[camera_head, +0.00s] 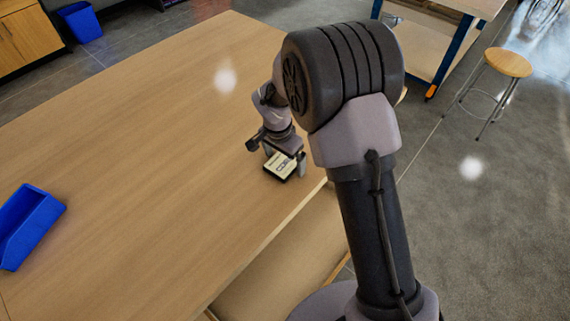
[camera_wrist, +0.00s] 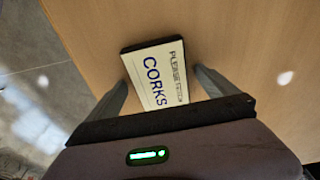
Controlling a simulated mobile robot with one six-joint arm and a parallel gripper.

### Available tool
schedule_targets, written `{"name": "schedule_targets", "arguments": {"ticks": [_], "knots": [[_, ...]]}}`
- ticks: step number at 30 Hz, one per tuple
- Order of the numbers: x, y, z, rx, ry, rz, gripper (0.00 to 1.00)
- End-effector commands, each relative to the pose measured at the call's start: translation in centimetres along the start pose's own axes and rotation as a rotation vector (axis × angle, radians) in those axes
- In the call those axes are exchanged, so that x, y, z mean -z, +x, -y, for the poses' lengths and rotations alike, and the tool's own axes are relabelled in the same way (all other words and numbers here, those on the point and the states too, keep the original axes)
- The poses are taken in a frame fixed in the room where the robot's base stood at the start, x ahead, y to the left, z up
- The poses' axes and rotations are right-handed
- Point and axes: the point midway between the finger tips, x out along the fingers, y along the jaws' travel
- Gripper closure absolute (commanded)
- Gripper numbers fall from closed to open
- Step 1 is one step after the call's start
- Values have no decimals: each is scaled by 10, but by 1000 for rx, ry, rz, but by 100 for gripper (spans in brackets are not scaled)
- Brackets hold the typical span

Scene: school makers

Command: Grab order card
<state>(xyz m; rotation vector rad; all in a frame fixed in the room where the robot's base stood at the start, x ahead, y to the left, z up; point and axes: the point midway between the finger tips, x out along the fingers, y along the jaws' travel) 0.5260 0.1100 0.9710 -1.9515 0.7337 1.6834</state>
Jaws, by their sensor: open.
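The order card (camera_head: 280,167) is a cream card with a dark edge. It lies on the wooden table near its right edge. In the wrist view the order card (camera_wrist: 157,76) reads "PLEASE FETCH CORKS", with the last letters close to my gripper body. My gripper (camera_head: 285,162) points down at the card. In the wrist view my gripper (camera_wrist: 160,88) is open, with one finger on each side of the card. I cannot tell whether the fingers touch it. Part of the card's near end is hidden by the gripper.
A blue bin (camera_head: 30,225) stands on the table (camera_head: 130,130) at the left. The rest of the tabletop is clear. A stool (camera_head: 507,62) and a workbench (camera_head: 430,50) stand beyond the table at the right. A blue waste bin (camera_head: 81,22) is on the floor at the back left.

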Motion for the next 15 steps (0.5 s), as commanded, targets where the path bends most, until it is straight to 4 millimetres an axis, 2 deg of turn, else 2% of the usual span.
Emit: {"name": "schedule_targets", "arguments": {"ticks": [4,12,14,15], "knots": [[0,-2,0,1,0,-1,2],[0,-2,0,1,-1,-1,55],[0,-2,0,1,-1,-1,67],[0,-2,0,1,-1,-1,69]]}}
